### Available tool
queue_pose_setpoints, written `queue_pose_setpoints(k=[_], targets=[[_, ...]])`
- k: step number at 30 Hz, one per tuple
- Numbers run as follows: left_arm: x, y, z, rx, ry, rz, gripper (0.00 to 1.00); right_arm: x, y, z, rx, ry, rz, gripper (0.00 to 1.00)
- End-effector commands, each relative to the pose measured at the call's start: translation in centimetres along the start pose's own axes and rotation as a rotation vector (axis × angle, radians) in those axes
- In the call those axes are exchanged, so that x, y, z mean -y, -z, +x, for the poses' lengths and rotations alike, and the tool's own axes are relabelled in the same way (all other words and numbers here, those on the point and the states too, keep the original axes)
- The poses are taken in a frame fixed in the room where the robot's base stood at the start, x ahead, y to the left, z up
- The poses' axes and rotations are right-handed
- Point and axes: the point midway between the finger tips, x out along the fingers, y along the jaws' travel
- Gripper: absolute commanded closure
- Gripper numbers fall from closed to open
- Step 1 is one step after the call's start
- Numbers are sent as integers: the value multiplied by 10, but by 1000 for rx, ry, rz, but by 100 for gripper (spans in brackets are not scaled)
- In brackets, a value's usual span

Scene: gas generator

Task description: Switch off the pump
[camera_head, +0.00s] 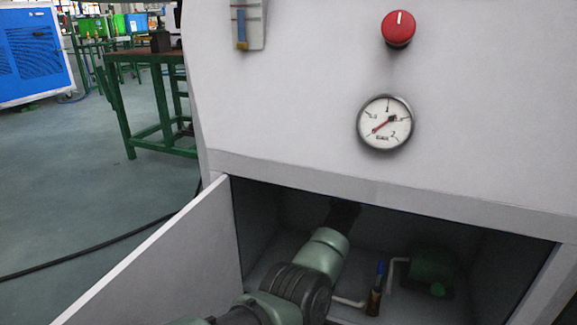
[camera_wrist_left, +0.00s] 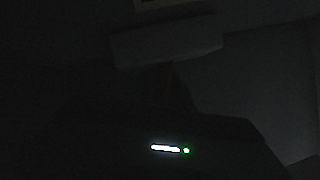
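The pump is probably the green motor-like unit (camera_head: 432,268) at the right inside the open lower compartment. A thin pale pipe and a small blue-handled valve (camera_head: 379,275) stand left of it. My left arm reaches into the compartment, left of the valve. Its gripper (camera_head: 344,214) is a dark shape at the compartment's shadowed back; its fingers cannot be made out. The left wrist view is almost black. It shows a faint pale block (camera_wrist_left: 168,42) and a lit white bar with a green dot (camera_wrist_left: 168,149). No switch is clearly visible. My right gripper is out of view.
A red round knob (camera_head: 398,28) and a pressure gauge (camera_head: 385,122) are on the grey front panel above the opening. The open door (camera_head: 150,262) juts out at the left. Side walls and the top edge bound the compartment. A green-legged table (camera_head: 160,100) stands behind left.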

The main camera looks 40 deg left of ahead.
Motion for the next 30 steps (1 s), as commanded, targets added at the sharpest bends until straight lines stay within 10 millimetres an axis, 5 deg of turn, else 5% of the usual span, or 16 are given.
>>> queue_pose_setpoints(k=[2, 5, 17, 30], targets=[[0, 0, 0, 0, 0, 0, 78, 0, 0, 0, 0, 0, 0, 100], [0, 0, 0, 0, 0, 0, 100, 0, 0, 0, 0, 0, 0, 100], [2, 0, -1, -1, -14, -35, 100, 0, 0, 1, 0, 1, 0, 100], [16, -4, 0, 1, -131, -317, 100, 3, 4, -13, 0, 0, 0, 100]])
